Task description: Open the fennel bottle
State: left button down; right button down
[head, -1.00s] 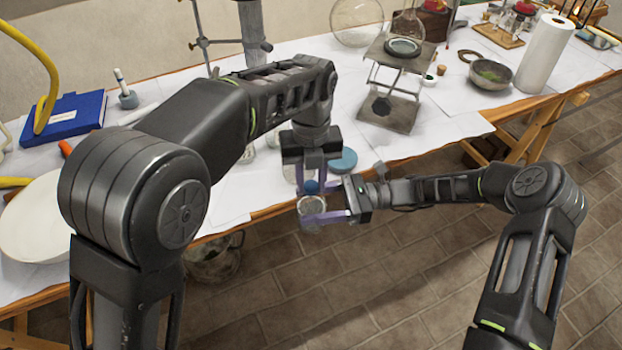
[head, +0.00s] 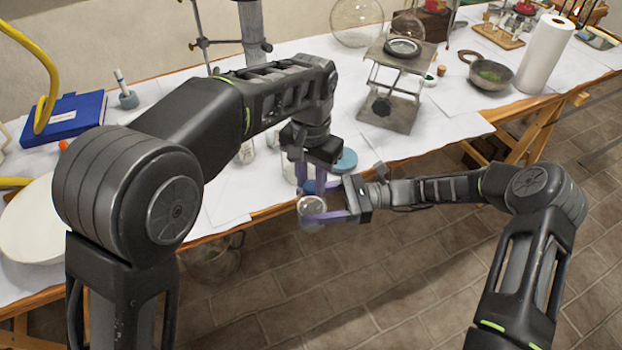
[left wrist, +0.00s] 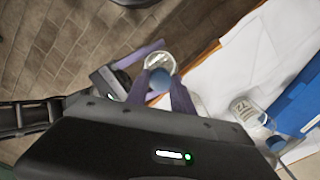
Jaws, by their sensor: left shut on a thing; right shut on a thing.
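A small clear glass bottle (head: 312,214) is held in the air just off the front edge of the table. My right gripper (head: 318,204) comes from the right and is shut on the bottle. A round blue cap (head: 310,187) sits between the fingers of my left gripper (head: 311,184), which reaches from above and is shut on it. In the left wrist view the blue cap (left wrist: 159,79) lies partly over the bottle (left wrist: 160,61). I cannot tell whether the cap still touches the bottle. No label on it is readable.
A blue lid (head: 345,160) shows on the table behind the grippers. A lab jack (head: 395,85), a metal bowl (head: 489,74) and a paper roll (head: 546,54) stand farther back. A blue book (head: 65,120) and a white dish (head: 30,225) are at the left. Below is open floor.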

pick_arm(q)
jog(key=n, duration=1.8)
jog(key=shift+r+n, duration=0.1)
jog(key=shift+n, duration=0.2)
jog(key=n, duration=0.6)
jog(key=shift+n, duration=0.4)
jog(key=shift+r, duration=0.1)
jog(key=shift+r, duration=1)
jog(key=shift+r, duration=0.1)
